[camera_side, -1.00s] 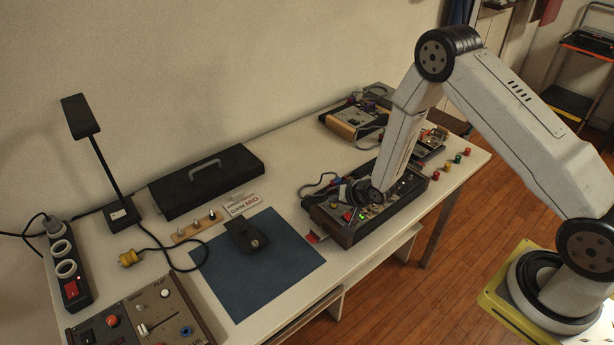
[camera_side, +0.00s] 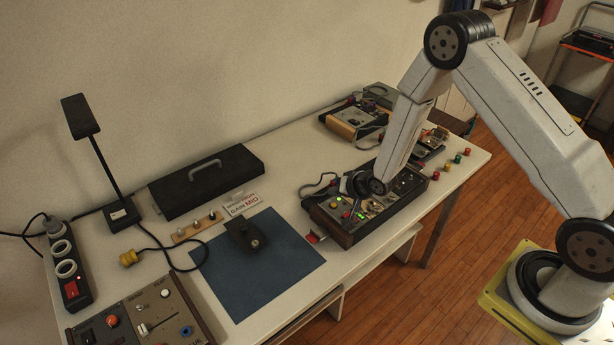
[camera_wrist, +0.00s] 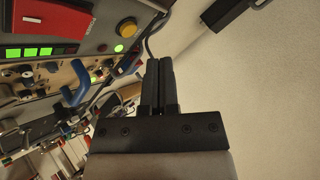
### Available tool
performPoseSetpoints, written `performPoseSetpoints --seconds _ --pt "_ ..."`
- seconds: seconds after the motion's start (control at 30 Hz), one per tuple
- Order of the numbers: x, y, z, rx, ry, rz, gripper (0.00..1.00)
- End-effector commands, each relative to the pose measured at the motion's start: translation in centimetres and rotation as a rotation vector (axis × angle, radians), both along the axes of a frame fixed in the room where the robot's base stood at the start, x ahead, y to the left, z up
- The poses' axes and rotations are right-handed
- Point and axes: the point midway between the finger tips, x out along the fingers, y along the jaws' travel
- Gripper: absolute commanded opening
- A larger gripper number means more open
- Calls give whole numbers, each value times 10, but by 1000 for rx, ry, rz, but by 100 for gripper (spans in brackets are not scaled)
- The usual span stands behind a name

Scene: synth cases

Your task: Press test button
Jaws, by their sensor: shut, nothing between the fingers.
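A control box with dark wooden sides (camera_side: 352,236) stands on the right half of the table, its top crowded with knobs and small lit lamps. In the wrist view its panel carries an orange round button (camera_wrist: 127,27), a lit green lamp (camera_wrist: 118,48), a row of green lights (camera_wrist: 30,52) and a blue lever (camera_wrist: 75,86). I cannot read which control is labelled test. My gripper (camera_wrist: 160,65) is shut and empty, its fingertips apart from the orange button in the picture. In the side view my wrist hangs over the box and hides part of its panel and the fingers.
A blue mat (camera_side: 262,275) with a small black device (camera_side: 246,234) lies left of the box. A black case (camera_side: 205,180) lies behind it. Another control panel (camera_side: 140,312) is at front left. Wooden-sided equipment (camera_side: 352,121) stands behind the box. Small coloured caps (camera_side: 447,168) lie right.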

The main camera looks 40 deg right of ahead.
Motion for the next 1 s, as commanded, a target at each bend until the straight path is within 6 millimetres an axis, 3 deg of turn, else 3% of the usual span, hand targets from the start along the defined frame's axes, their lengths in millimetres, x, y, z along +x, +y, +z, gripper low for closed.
performPoseSetpoints --seconds 0.43,1.0 --pt "0 0 30 0 0 0 0" --pt "0 0 32 -1 1 -1 0"
